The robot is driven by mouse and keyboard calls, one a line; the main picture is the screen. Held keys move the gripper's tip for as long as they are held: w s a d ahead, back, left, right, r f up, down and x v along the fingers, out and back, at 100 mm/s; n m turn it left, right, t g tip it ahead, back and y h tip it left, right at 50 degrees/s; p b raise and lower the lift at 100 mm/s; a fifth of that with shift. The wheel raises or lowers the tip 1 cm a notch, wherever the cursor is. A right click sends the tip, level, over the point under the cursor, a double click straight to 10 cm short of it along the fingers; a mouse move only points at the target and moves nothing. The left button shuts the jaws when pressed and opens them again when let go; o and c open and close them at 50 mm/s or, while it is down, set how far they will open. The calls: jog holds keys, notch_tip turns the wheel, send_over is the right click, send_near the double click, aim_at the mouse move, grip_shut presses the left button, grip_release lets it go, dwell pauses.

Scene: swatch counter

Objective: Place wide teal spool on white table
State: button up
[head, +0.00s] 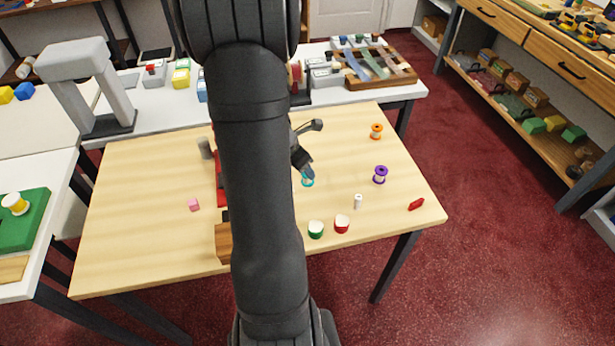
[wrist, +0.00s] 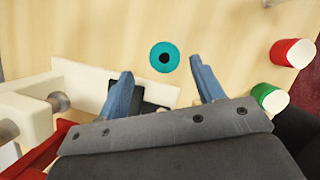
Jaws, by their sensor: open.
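The wide teal spool (head: 307,182) stands on the wooden table, partly hidden by my gripper (head: 303,164) in the head view. In the wrist view the teal spool (wrist: 155,50) shows from above as a round disc with a dark centre hole. My gripper (wrist: 160,72) is open, its two blue-grey fingers apart, with the spool just beyond and between the fingertips. Nothing is held. A white table (head: 420,91) runs along the back, and other white surfaces (head: 62,205) stand at the left.
My arm hides the table's middle.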

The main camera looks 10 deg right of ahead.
jog(key=shift+s+x, duration=0.15)
jog(key=shift+x, duration=1.05)
jog(key=shift+s+x, duration=0.1)
jog(key=shift+x, duration=1.05)
jog(key=shift+d, duration=0.2)
jog(key=shift+c, duration=0.2)
jog(key=c, duration=1.1)
jog(key=shift+r, duration=0.15)
